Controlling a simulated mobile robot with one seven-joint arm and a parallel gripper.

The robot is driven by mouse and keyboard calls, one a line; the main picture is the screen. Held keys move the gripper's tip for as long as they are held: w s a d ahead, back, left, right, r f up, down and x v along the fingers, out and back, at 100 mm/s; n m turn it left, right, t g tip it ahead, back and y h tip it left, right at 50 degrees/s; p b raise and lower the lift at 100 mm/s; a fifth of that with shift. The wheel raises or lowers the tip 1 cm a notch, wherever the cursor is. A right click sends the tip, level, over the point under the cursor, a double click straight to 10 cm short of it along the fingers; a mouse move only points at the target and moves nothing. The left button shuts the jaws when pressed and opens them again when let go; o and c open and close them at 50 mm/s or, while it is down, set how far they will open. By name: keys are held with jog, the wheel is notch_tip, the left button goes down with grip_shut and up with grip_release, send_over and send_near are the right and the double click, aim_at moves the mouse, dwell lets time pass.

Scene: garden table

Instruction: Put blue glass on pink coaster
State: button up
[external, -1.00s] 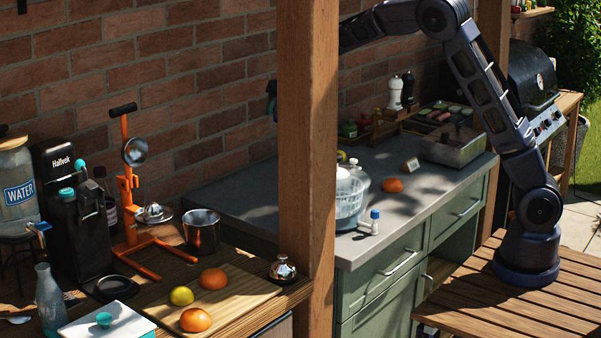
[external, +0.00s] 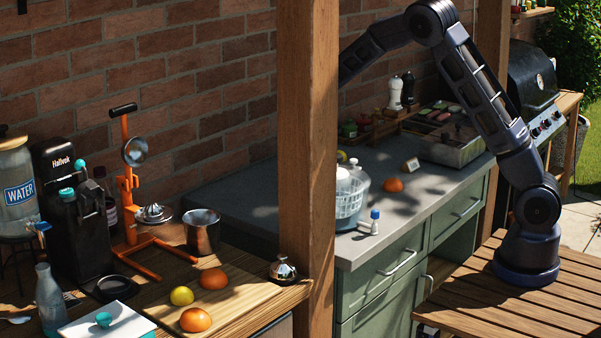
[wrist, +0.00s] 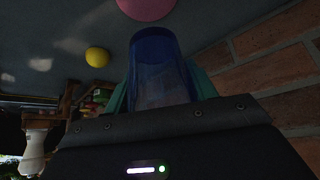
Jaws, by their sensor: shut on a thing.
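In the wrist view the blue glass (wrist: 162,72) is between the teal fingers of my gripper (wrist: 160,82), which is shut on it. The pink coaster (wrist: 146,8) lies on the grey counter past the glass, cut off by the top edge of the view. The glass and the coaster appear apart in this view; the height between them cannot be told. In the external view the wooden post hides my gripper, the glass and the coaster.
A yellow lemon (wrist: 97,57) is left of the coaster in the wrist view. The brick wall (wrist: 270,58) is close on the right.

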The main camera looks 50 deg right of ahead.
notch_tip(320, 180, down, 9)
jog(key=shift+r, duration=0.1)
dwell(0.4)
jog(key=shift+f, duration=0.2)
jog(key=o, duration=1.1)
jog(key=shift+c, duration=0.2)
jog(key=shift+r, duration=0.1)
jog(key=v, duration=1.1)
jog(key=s+r+n+y, duration=0.1)
jog(key=s+r, duration=0.5)
jog(key=s, duration=0.3)
jog(key=s+r+n+g+y, duration=0.1)
jog(key=s+r, duration=0.4)
jog(key=s, duration=0.4)
jog(key=s+r+n+y, duration=0.1)
jog(key=s+r, duration=0.5)
jog(key=s, duration=0.3)
jog(key=s+a+r+n, duration=0.1)
jog(key=s+a+n, duration=0.1)
jog(key=s, duration=2.3)
jog(key=shift+s+a+n+y, duration=0.15)
jog(key=shift+s+n+y, duration=0.15)
jog(key=shift+n, duration=0.5)
